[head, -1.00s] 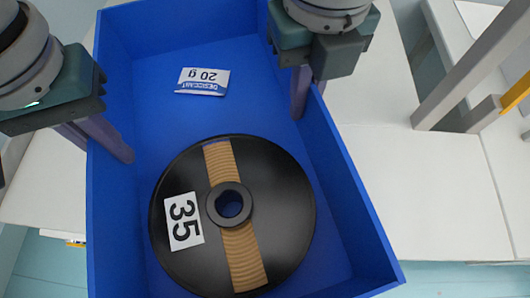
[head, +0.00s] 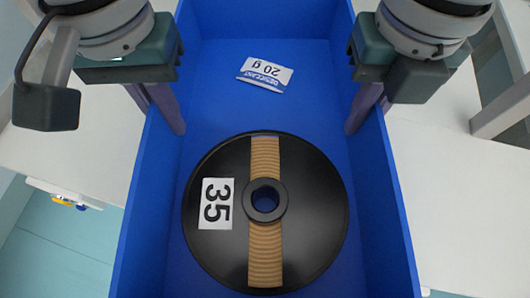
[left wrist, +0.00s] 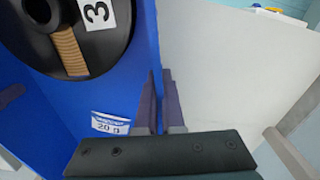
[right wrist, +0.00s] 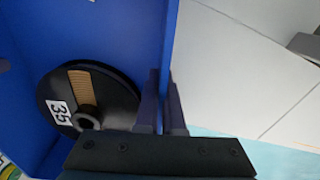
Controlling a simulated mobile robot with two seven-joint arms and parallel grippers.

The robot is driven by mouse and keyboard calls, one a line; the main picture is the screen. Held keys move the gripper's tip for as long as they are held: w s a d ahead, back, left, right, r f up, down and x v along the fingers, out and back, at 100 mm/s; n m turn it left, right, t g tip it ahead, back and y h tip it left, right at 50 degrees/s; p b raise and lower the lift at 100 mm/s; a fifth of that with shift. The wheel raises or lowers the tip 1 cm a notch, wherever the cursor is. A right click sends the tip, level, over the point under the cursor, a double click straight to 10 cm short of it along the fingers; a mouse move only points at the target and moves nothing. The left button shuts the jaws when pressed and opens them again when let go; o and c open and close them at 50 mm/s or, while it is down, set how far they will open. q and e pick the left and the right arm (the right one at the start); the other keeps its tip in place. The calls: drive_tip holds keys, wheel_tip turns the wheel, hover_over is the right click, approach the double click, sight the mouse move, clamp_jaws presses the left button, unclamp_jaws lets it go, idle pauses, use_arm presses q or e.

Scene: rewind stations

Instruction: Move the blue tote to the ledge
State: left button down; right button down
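The blue tote (head: 310,70) is a deep open box in the middle of the head view. It holds a black spool (head: 320,205) with a tan band and a 35 label, and a desiccant packet (head: 265,73). My left gripper (head: 168,118) is shut on the tote's left wall; in the left wrist view its fingers (left wrist: 160,105) have the wall between them. My right gripper (head: 360,115) is shut on the right wall, as its fingers (right wrist: 163,105) show in the right wrist view. Whether the tote is lifted or resting is unclear. I cannot tell which surface is the ledge.
White surfaces lie on both sides of the tote, a bare one at right (head: 460,215) and one at left (head: 70,160). A grey post (head: 500,110) stands at the far right. Small yellow and blue items (head: 68,202) show at the lower left over the pale floor.

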sight(182, 142)
use_arm(q)
drive_tip(key=shift+a+f, duration=0.15)
use_arm(e)
drive_tip(key=shift+d+f, duration=0.1)
drive_tip(key=shift+f, duration=0.05)
